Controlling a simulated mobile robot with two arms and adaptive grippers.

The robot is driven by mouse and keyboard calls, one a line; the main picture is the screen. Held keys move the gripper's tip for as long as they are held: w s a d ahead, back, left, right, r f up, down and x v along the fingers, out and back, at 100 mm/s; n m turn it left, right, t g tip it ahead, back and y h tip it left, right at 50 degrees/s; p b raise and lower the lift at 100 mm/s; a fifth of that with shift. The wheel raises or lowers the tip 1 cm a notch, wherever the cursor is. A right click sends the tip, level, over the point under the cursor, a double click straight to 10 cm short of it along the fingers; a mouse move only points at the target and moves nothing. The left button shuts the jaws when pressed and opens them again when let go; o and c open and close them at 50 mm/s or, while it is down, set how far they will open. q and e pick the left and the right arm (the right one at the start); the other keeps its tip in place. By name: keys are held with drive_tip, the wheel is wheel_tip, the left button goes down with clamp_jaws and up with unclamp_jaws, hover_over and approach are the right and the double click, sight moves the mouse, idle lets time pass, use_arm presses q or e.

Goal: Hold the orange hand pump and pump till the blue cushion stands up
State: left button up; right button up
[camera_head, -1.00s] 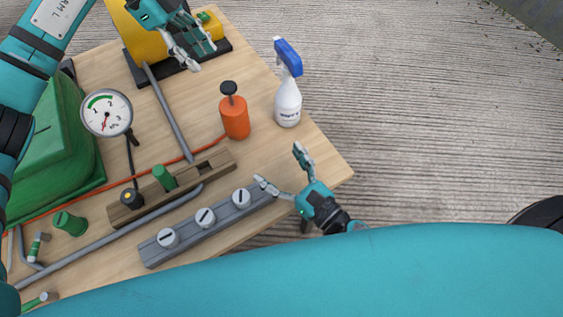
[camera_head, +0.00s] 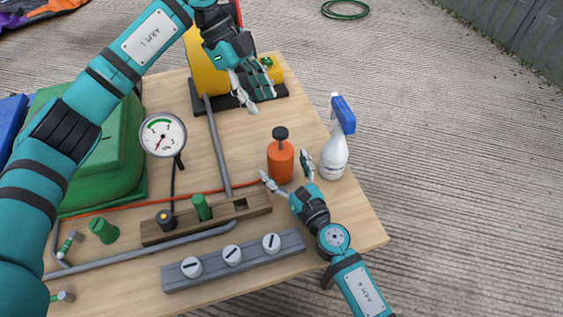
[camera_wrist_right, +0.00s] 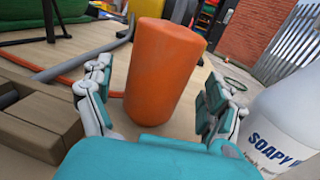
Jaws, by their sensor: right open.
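The orange hand pump (camera_head: 281,163) stands upright on the wooden table, with a black knob on top. My right gripper (camera_head: 286,171) is open just in front of the pump. In the right wrist view the pump's orange body (camera_wrist_right: 165,72) rises between and beyond the two open fingers (camera_wrist_right: 163,98); contact cannot be told, and its knob is out of that picture. My left gripper (camera_head: 254,98) is over the yellow unit's black base at the back, fingers apart and nothing seen between them.
A soapy-water spray bottle (camera_head: 334,150) stands close to the right of the pump, and shows large in the right wrist view (camera_wrist_right: 285,125). A wooden block with green peg (camera_head: 215,217), a grey strip with white knobs (camera_head: 290,241) and a gauge (camera_head: 162,136) are left. An orange hose (camera_head: 110,208) crosses the table.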

drive_tip(key=shift+x, duration=0.85)
drive_tip(key=c, duration=1.7)
